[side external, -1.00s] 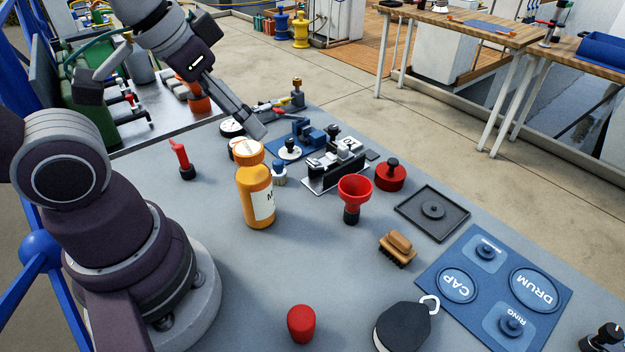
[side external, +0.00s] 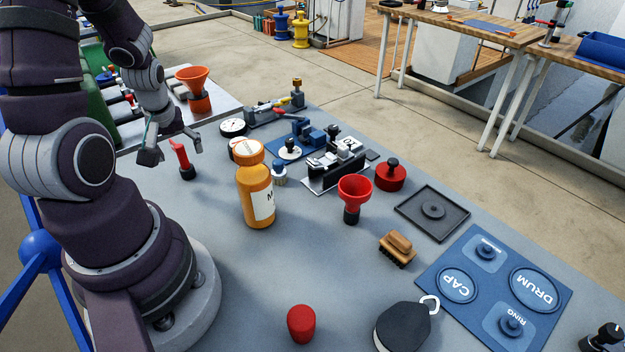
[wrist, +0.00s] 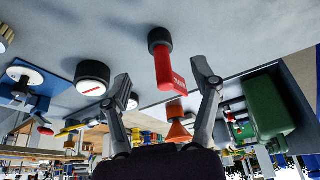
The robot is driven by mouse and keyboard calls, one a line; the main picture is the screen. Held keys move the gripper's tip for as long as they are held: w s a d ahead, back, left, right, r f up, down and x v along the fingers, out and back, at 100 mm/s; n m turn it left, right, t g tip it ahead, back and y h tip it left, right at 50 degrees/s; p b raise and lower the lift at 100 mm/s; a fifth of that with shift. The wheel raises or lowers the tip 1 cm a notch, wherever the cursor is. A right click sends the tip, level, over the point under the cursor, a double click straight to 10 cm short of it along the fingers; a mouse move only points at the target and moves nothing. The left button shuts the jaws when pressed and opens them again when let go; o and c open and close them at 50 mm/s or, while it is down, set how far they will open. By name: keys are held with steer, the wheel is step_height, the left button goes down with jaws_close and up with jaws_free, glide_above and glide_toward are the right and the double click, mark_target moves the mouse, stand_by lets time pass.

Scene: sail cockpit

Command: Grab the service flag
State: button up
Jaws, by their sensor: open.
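The service flag appears to be the small red upright piece on a black round base (side external: 181,158), standing on the grey table left of the orange bottle. In the wrist view the red piece (wrist: 166,68) shows pale lettering too small to read. My gripper (side external: 172,151) is open at the flag, with one finger on each side of it in the side view. In the wrist view my gripper (wrist: 163,75) has the red piece between its spread fingers, with visible gaps on both sides. I see no contact.
The orange bottle (side external: 254,190) and a round gauge (side external: 233,127) stand to the right of the flag. An orange funnel (side external: 194,88) stands behind on a grey bench. A red funnel (side external: 354,190) is farther right. The table in front of the flag is clear.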

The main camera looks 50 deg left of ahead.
mark_target(182, 159)
steer(key=x, duration=0.6)
steer(key=shift+a, duration=0.15)
steer(key=shift+c, duration=0.3)
jaws_close()
